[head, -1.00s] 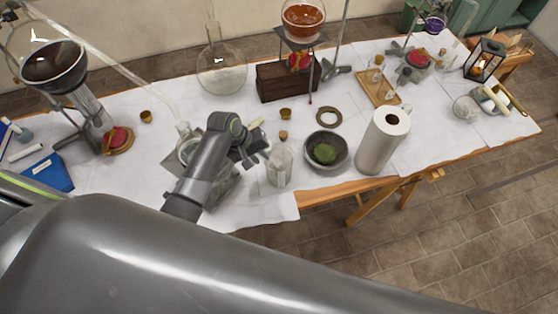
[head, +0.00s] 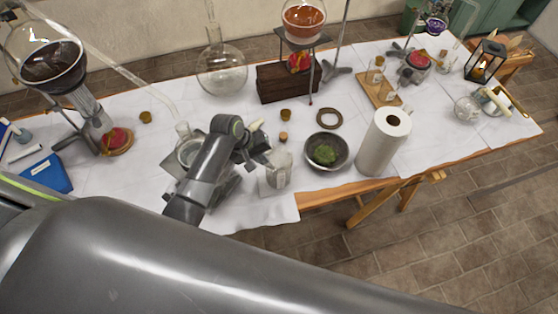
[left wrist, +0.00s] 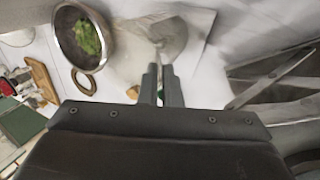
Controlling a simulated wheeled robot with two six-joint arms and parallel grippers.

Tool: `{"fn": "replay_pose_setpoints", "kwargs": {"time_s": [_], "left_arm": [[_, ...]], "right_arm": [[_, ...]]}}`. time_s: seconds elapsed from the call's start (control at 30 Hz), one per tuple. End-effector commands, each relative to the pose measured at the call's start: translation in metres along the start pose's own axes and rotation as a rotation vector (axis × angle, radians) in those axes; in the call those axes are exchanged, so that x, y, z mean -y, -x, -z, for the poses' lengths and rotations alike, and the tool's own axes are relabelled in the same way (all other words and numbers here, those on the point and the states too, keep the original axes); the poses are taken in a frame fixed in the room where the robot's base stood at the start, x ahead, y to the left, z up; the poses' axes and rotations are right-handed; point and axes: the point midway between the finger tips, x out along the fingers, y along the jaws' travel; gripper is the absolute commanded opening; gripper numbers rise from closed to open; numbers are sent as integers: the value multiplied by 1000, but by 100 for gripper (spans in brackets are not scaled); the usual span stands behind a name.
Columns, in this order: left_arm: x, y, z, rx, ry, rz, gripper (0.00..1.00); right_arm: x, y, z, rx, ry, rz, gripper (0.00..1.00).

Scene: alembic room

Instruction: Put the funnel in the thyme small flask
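My left gripper (head: 258,152) is low over the white-covered table, beside a clear glass piece (head: 278,172) near the front edge. I cannot tell whether this piece is the funnel or a small flask, and no label is readable. In the left wrist view my two fingers (left wrist: 161,84) are close together with a narrow gap, pointing at a blurred clear round glass (left wrist: 167,38). I cannot tell whether they grip it. Another clear glass vessel (head: 187,148) stands behind my arm, partly hidden. My right gripper is not in view.
A large round flask (head: 221,76) and a wooden box (head: 280,84) stand behind. The table's front edge is close.

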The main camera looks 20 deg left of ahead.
Motion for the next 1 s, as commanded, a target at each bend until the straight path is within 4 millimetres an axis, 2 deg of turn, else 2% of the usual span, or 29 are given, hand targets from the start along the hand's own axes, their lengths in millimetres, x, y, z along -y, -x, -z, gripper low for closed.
{"fn": "replay_pose_setpoints", "kwargs": {"time_s": [0.37, 1.0], "left_arm": [[-9, 23, 0, 1, 1, 2, 0], [-24, 57, 1, -1, -1, 0, 0]], "right_arm": [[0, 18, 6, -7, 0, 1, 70], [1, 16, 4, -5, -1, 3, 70]]}}
